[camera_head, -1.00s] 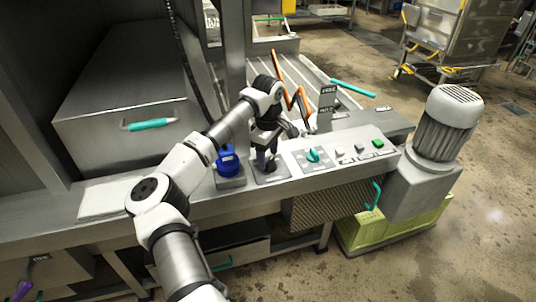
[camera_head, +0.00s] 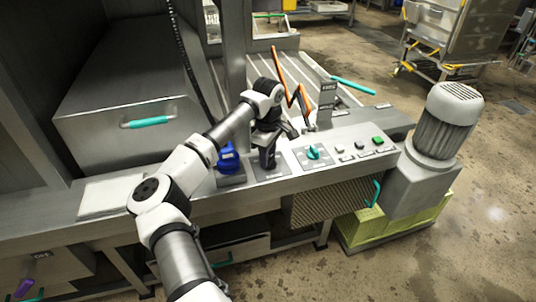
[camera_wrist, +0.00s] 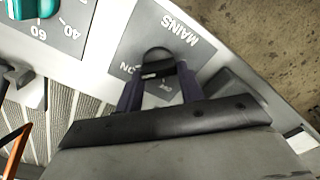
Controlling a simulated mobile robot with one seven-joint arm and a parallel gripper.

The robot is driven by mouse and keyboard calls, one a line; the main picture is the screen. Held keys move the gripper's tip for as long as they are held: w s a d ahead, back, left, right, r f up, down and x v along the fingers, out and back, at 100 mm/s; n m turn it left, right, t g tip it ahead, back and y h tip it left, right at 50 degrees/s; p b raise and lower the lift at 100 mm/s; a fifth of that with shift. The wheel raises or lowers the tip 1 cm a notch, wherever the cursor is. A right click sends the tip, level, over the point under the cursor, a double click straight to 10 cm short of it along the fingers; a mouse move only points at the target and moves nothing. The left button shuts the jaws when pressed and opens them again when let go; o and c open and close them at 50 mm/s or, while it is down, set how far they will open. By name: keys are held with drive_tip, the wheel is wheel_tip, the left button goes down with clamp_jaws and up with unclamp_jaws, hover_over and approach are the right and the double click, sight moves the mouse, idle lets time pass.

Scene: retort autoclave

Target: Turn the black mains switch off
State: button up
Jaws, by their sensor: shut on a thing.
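The black mains switch (camera_wrist: 158,66) sits on a grey plate marked MAINS in the wrist view, with ON lettering to its left and a second, partly covered label below it. My gripper (camera_wrist: 160,78) has its two dark fingers on either side of the switch's knob and is shut on it. In the head view my gripper (camera_head: 268,160) reaches down onto the mains plate (camera_head: 270,174) on the panel. The switch itself is hidden there behind my gripper.
A blue knob (camera_head: 228,158) stands just left of my gripper. A teal dial (camera_head: 313,152) and a green button (camera_head: 378,140) are to the right on the same panel. An orange lever (camera_head: 292,90) rises behind. A grey motor (camera_head: 447,120) stands at the panel's right end.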

drive_tip(key=shift+n, duration=0.3)
drive_tip(key=n+b, duration=0.2)
drive_tip(key=n, duration=0.1)
drive_tip(key=shift+s+a+n, duration=0.1)
drive_tip(key=shift+n, duration=0.3)
drive_tip(key=n+b, duration=0.1)
drive_tip(key=n, duration=0.3)
drive_tip(key=shift+s+b, duration=0.15)
drive_tip(key=shift+b, duration=0.2)
drive_tip(key=n+b, duration=0.1)
drive_tip(key=n, duration=0.4)
drive_tip(key=shift+s, duration=0.1)
drive_tip(key=n, duration=0.2)
drive_tip(key=n+b, duration=0.1)
drive_tip(key=n, duration=0.1)
drive_tip(key=shift+s+d, duration=0.1)
drive_tip(key=shift+d, duration=0.1)
drive_tip(key=shift+n, duration=0.3)
drive_tip(key=o, duration=1)
